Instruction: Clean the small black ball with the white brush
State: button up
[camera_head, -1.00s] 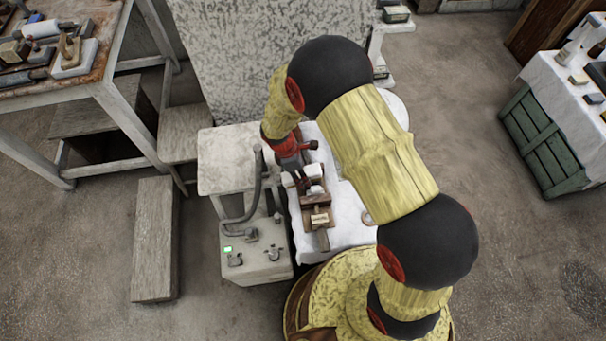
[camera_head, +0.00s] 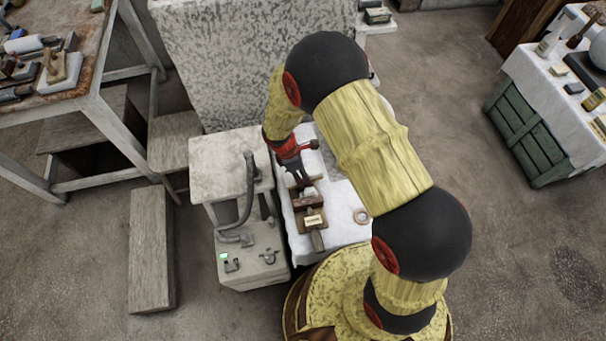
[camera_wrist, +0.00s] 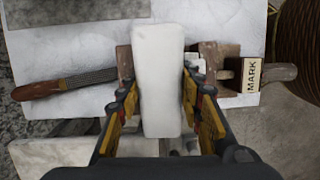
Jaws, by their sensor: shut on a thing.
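My gripper (camera_wrist: 160,88) points down over the white-topped work table (camera_head: 343,231) in front of me. Its two yellow-and-black fingers stand on either side of a long white block (camera_wrist: 158,50) with rounded edges, and it is shut on it. I see no bristles on the block, so I cannot tell whether it is the white brush. I cannot make out a small black ball in either view.
A wooden clamp with a label reading "MARK" (camera_wrist: 252,74) lies beside the block. A rasp (camera_wrist: 65,84) lies to the left. A tape ring (camera_head: 361,216) lies on the table. A grey machine (camera_head: 250,258) stands left, and a covered crate (camera_head: 530,140) stands right.

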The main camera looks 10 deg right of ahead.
aim_at(292, 177)
jog(key=shift+a+f, duration=0.25)
jog(key=shift+a, duration=0.7)
jog(key=shift+a+f, duration=0.25)
jog(key=shift+a, duration=0.7)
jog(key=shift+r, duration=0.1)
jog(key=shift+d+r+p, duration=0.85)
jog(key=shift+d+r, duration=0.05)
jog(key=shift+r, duration=0.1)
jog(key=shift+p+v, duration=0.95)
jog(key=shift+v, duration=0.2)
jog(key=shift+r, duration=0.1)
jog(key=shift+p+v, duration=1.6)
jog(key=shift+v, duration=0.35)
